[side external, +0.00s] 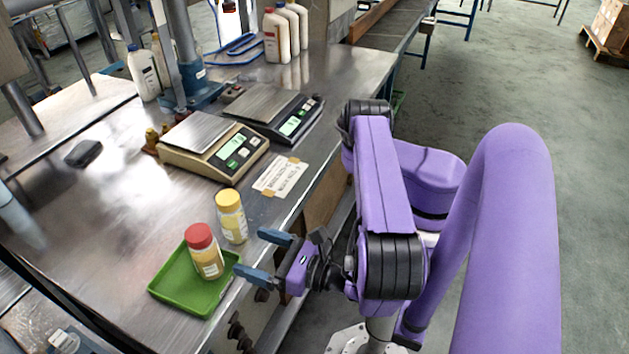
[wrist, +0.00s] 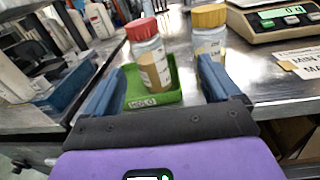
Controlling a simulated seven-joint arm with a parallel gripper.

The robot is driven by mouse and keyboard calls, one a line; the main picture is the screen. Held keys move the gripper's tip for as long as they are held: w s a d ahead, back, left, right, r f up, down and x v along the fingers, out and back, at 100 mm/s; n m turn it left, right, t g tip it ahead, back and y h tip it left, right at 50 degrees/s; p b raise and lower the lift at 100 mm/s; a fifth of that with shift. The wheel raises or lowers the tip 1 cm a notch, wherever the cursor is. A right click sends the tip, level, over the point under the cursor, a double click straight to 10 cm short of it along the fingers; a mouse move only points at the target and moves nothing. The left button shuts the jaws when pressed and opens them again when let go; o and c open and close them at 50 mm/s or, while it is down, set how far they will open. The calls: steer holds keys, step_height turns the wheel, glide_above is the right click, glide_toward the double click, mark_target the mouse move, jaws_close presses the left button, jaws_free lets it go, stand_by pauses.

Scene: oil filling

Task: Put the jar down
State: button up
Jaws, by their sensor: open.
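A jar with a red lid (side external: 205,252) stands upright in the green tray (side external: 175,291) near the table's front edge. A jar with a yellow lid (side external: 231,217) stands on the bare table just behind the tray. My gripper (side external: 257,257) is open and empty beside the tray, apart from both jars. In the wrist view, the red-lidded jar (wrist: 149,57) is ahead between my two blue fingers, and the tray (wrist: 131,90) shows around its base. The yellow-lidded jar (wrist: 209,40) stands to its right, its lower part partly behind my right finger.
Two scales, a beige one (side external: 213,146) and a dark one (side external: 274,113), stand farther back on the metal table. A taped paper label (side external: 281,177) lies near the edge. White bottles (side external: 286,33) stand at the back. The table left of the tray is mostly clear.

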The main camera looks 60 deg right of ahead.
steer(key=s+d+r+m+g+h, duration=0.3)
steer(key=d+r+m+g+h, duration=0.75)
steer(key=m, duration=0.45)
steer(key=s+d+r+m+g+y, duration=0.1)
steer(key=s+r+m+g+y, duration=0.6)
steer(key=m+y, duration=0.1)
steer(key=shift+d+m+y, duration=0.2)
steer(key=shift+m+y, duration=0.1)
steer(key=shift+y, duration=0.55)
